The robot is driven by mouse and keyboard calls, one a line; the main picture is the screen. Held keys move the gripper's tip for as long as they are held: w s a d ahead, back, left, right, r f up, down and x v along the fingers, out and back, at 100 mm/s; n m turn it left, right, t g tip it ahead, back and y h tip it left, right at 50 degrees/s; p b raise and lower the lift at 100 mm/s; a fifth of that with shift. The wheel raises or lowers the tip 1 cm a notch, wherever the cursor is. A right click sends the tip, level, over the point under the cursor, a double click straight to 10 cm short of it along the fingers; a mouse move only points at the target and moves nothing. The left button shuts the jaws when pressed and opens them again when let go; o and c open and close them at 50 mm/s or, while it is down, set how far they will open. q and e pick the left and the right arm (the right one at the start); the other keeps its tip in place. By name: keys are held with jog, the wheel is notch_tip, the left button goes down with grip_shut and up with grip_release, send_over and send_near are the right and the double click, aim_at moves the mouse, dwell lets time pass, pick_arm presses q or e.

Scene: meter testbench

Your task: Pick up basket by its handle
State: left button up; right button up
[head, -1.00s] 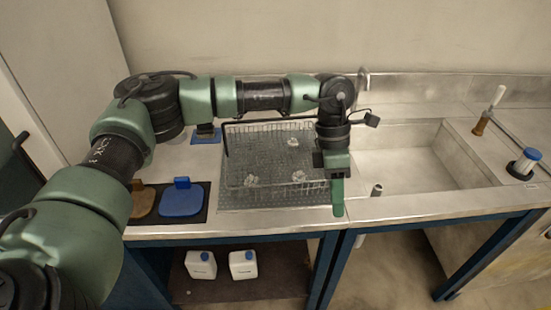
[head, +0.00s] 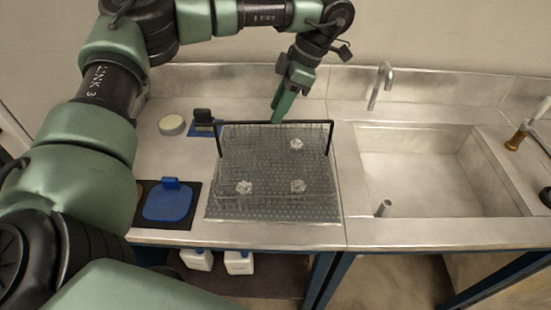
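The basket (head: 262,170) is a wire mesh basket on the drainboard left of the sink, with several pale crumpled lumps inside. Its black handle (head: 245,123) stands up as a wide bar along the far side in this view. My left gripper (head: 277,117) reaches down from above, its green fingertips at the middle of the handle bar. The fingers are seen edge-on, so I cannot tell whether they are around the bar or only beside it, or whether they are open. My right gripper is out of view.
The sink basin (head: 430,170) with a faucet (head: 381,84) lies to the right. A blue scrubber-like item (head: 168,204) on a dark mat, a round pale tin (head: 172,125) and a black-and-blue item (head: 203,122) stand left of the basket. White bottles (head: 238,262) are below the counter.

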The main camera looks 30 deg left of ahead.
pick_arm(q)
jog(key=shift+s+a+f+p, duration=0.15)
jog(key=shift+s+f+p, duration=0.2)
jog(key=shift+f, duration=0.15)
jog(key=f, duration=0.1)
jog(key=f+p, duration=0.1)
jog(key=shift+w+a+f, duration=0.1)
jog(key=shift+a+f, duration=0.2)
jog(key=shift+f, duration=0.1)
jog(key=shift+a+f, duration=0.15)
jog(key=shift+f, duration=0.4)
grip_shut()
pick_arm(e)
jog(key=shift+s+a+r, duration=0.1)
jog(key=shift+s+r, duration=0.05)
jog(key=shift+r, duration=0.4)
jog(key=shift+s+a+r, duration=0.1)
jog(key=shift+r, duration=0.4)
pick_arm(q)
jog(key=shift+r, duration=0.1)
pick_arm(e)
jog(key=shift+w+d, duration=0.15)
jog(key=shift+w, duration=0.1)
